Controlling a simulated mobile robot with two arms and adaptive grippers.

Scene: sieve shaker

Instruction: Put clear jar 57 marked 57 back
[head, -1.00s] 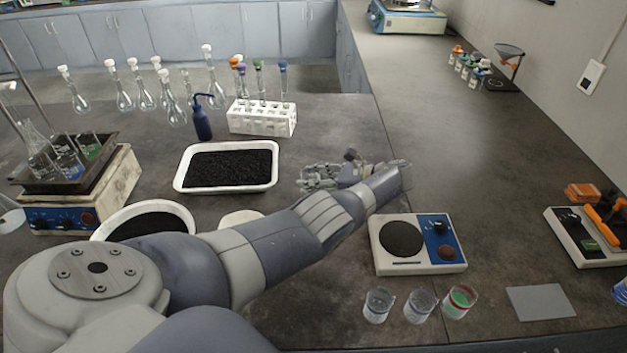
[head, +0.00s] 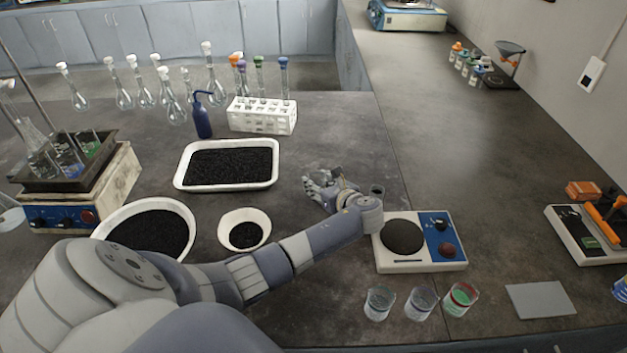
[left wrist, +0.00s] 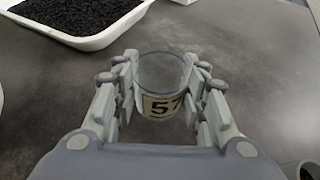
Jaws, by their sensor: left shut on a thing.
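Clear jar 57 (left wrist: 163,85), a clear cup with a label marked 57, is between the fingers of my left gripper (left wrist: 165,95) in the left wrist view. The fingers are shut on its sides and it looks upright. In the head view my left gripper (head: 322,190) is over the dark bench, right of the white tray of black grains. The jar is mostly hidden by the hand there. I cannot tell whether the jar touches the bench. My right gripper is not in view.
A white tray (head: 184,184) and a small white bowl (head: 228,222) lie left of the hand. A small dark cup (head: 377,189) stands beside my wrist. A scale (head: 425,265) is to the right, with three jars (head: 418,303) in front.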

